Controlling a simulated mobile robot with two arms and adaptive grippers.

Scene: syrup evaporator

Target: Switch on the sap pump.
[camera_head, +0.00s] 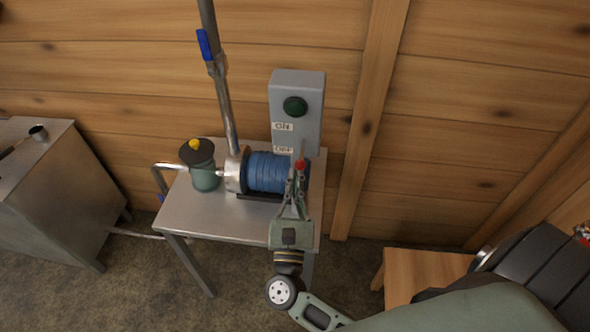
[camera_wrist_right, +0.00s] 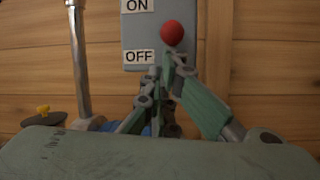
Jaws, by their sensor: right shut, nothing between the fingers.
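The grey control box (camera_head: 311,120) is on the plank wall behind the pump. It has a green button (camera_head: 295,106) above an ON label (camera_head: 282,127) and a red button (camera_head: 300,164) by the OFF label (camera_head: 283,149). The sap pump (camera_head: 267,172), with a blue motor, sits on a metal table. My right gripper (camera_head: 296,182) is shut and empty, pointing up at the box's lower part, below the green button. In the right wrist view its fingertips (camera_wrist_right: 172,62) appear just under the red button (camera_wrist_right: 172,33); contact cannot be told. My left gripper is out of view.
The metal table (camera_head: 205,212) also bears a green canister with a yellow knob (camera_head: 200,165). A pipe with a blue-handled valve (camera_head: 206,46) rises left of the box. A metal tank (camera_head: 40,190) stands at left, a wooden stool (camera_head: 425,268) at right.

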